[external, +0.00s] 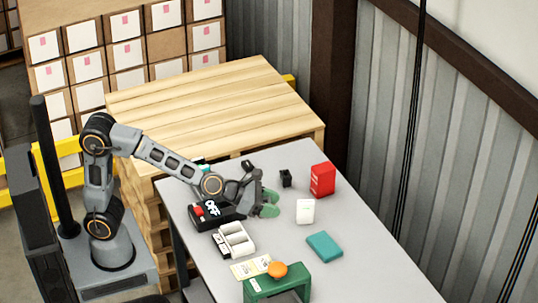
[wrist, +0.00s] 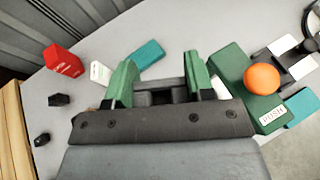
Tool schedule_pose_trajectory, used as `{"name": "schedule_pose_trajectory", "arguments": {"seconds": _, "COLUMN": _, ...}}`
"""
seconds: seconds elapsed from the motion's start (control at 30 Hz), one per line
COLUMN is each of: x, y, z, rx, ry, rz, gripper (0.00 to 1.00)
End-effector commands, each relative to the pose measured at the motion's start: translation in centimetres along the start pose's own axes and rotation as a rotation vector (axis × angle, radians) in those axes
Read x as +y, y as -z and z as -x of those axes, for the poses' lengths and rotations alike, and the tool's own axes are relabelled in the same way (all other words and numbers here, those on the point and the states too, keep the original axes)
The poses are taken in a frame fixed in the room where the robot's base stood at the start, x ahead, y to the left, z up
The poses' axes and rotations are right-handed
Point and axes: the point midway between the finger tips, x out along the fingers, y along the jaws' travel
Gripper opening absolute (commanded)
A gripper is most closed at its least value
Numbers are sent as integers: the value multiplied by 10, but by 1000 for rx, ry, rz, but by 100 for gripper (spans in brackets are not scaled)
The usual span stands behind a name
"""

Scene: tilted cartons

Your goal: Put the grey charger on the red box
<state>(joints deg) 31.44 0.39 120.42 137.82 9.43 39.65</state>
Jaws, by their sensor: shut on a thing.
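My gripper (external: 268,203) is over the table, left of the white box and the red box. In the wrist view its two green fingers (wrist: 160,80) stand apart, with a dark grey block between them near the palm. I take this block to be the grey charger (wrist: 158,86), held by the fingers; it is mostly hidden by the gripper, and I cannot make it out in the external view. The red box (external: 322,179) stands upright near the table's far right edge, apart from my gripper. It also shows at upper left in the wrist view (wrist: 63,60).
A white box (external: 305,211) and a small black block (external: 286,178) stand near the red box. A teal box (external: 324,246) lies in front.

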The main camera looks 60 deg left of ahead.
Motion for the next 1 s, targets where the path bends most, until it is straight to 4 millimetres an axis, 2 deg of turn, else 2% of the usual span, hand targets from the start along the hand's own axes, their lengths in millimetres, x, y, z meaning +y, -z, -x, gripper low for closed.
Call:
{"name": "schedule_pose_trajectory", "arguments": {"seconds": 0.17, "x": 67, "y": -18, "z": -26, "rx": 4, "ry": -108, "rz": 49, "gripper": 25}}
{"name": "schedule_pose_trajectory", "arguments": {"seconds": 0.3, "x": 138, "y": -31, "z": -43, "rx": 4, "ry": -204, "rz": 93, "gripper": 25}}
{"name": "schedule_pose_trajectory", "arguments": {"seconds": 0.5, "x": 223, "y": -40, "z": -52, "rx": -3, "ry": -308, "rz": 142, "gripper": 25}}
{"name": "schedule_pose_trajectory", "arguments": {"seconds": 0.7, "x": 277, "y": -43, "z": -52, "rx": -13, "ry": -368, "rz": 168, "gripper": 25}}
{"name": "schedule_pose_trajectory", "arguments": {"seconds": 0.87, "x": 299, "y": -43, "z": -53, "rx": -16, "ry": -389, "rz": 177, "gripper": 25}}
{"name": "schedule_pose_trajectory", "arguments": {"seconds": 1.0, "x": 312, "y": -41, "z": -74, "rx": -14, "ry": -394, "rz": 179, "gripper": 25}}
